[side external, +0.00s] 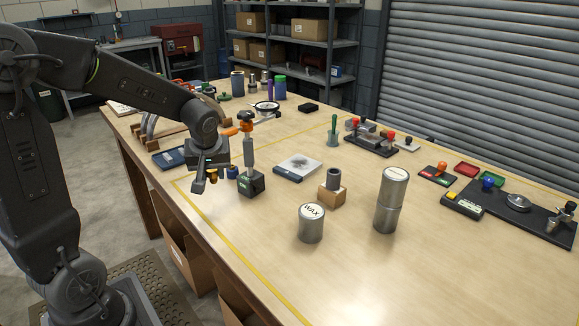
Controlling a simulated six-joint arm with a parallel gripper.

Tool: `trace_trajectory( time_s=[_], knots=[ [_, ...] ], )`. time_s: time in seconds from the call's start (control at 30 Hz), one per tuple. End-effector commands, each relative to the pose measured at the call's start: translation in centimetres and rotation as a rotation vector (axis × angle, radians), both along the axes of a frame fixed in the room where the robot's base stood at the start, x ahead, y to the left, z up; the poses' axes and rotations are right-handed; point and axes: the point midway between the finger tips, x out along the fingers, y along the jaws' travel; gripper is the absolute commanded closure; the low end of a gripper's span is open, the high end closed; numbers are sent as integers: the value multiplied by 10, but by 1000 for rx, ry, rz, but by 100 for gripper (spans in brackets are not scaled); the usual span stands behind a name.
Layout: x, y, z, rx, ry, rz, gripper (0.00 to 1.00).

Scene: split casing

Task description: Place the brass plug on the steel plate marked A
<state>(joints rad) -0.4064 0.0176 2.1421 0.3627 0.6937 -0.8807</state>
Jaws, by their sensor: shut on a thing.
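My gripper (207,182) hangs over the table's left part, near its left edge, pointing down. A small brass-coloured piece, which looks like the brass plug (213,174), shows at its fingers; the gripper is shut on it and the fingers hide part of it. A flat grey-white plate on a dark blue base (298,167) lies to the right of the gripper, near mid-table. It may be the steel plate, but I cannot read an A on it. Its top looks bare apart from a small dark mark.
A wooden block with a grey cylinder (332,188), a WAX tin (311,223) and stacked tins (391,200) stand nearer. The front right table is clear.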

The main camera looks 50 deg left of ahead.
Motion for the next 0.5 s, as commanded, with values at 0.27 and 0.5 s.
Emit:
trace_trajectory(
  time_s=[0.27,0.5],
  knots=[
    [72,-78,-8,0,-2,-453,96],
    [100,-122,-11,0,-3,-671,96]
  ],
)
